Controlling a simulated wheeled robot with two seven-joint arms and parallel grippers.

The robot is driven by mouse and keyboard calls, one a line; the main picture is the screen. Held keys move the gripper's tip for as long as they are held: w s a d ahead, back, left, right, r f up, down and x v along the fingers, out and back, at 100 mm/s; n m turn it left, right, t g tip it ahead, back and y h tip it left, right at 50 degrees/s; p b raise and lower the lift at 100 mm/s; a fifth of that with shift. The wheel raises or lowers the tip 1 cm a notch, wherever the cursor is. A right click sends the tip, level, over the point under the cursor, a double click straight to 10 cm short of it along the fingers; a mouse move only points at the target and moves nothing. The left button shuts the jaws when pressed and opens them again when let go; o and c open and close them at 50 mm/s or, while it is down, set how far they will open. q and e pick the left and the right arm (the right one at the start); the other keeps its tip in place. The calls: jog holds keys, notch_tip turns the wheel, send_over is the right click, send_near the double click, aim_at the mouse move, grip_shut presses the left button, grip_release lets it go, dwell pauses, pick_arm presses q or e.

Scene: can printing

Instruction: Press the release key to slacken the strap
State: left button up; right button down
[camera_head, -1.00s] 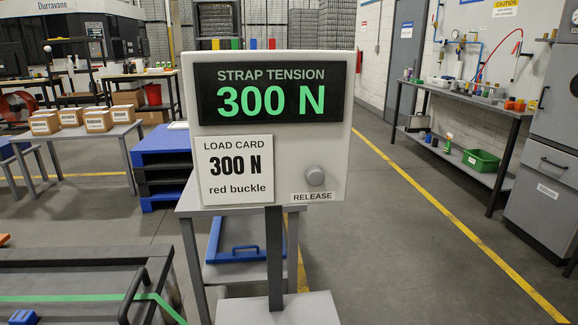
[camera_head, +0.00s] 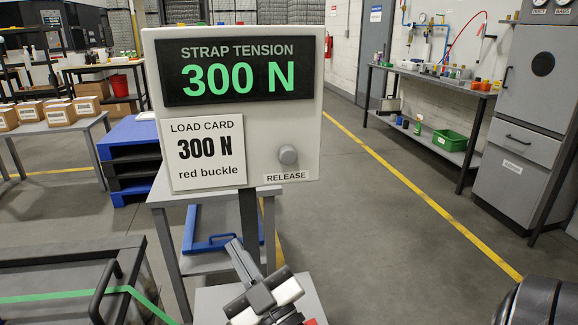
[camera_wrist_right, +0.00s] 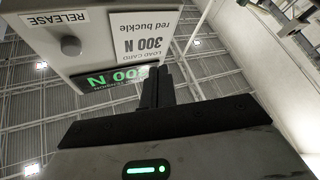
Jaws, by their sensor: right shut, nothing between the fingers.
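The strap tension box (camera_head: 300,120) stands on a post, with a display (camera_head: 238,72) reading 300 N in green. Its load card (camera_head: 206,153) reads 300 N, red buckle. The round grey release key (camera_head: 288,155) sits at the box's lower right, above the RELEASE label (camera_head: 286,177). My right gripper (camera_head: 238,250) is below the box and lower left of the key, apart from it in the head view, fingers shut and empty. In the right wrist view the box appears upside down, with the key (camera_wrist_right: 71,46) left of the fingers (camera_wrist_right: 155,85). My left gripper is not in view.
A green strap (camera_head: 60,297) runs over a dark bench with a black handle (camera_head: 106,290) at lower left. A grey table with a blue frame (camera_head: 215,242) stands behind the post. Open floor (camera_head: 390,230) lies to the right.

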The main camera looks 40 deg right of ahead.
aim_at(288, 156)
pick_arm(q)
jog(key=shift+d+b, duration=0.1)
jog(key=shift+b, duration=0.25)
pick_arm(e)
jog(key=s+d+r+m+g+h, duration=0.3)
jog(key=d+r+m+g+h, duration=0.2)
jog(key=h, duration=1.3)
jog(key=d+r+m, duration=0.3)
jog(key=d+m, duration=0.2)
jog(key=d, duration=0.1)
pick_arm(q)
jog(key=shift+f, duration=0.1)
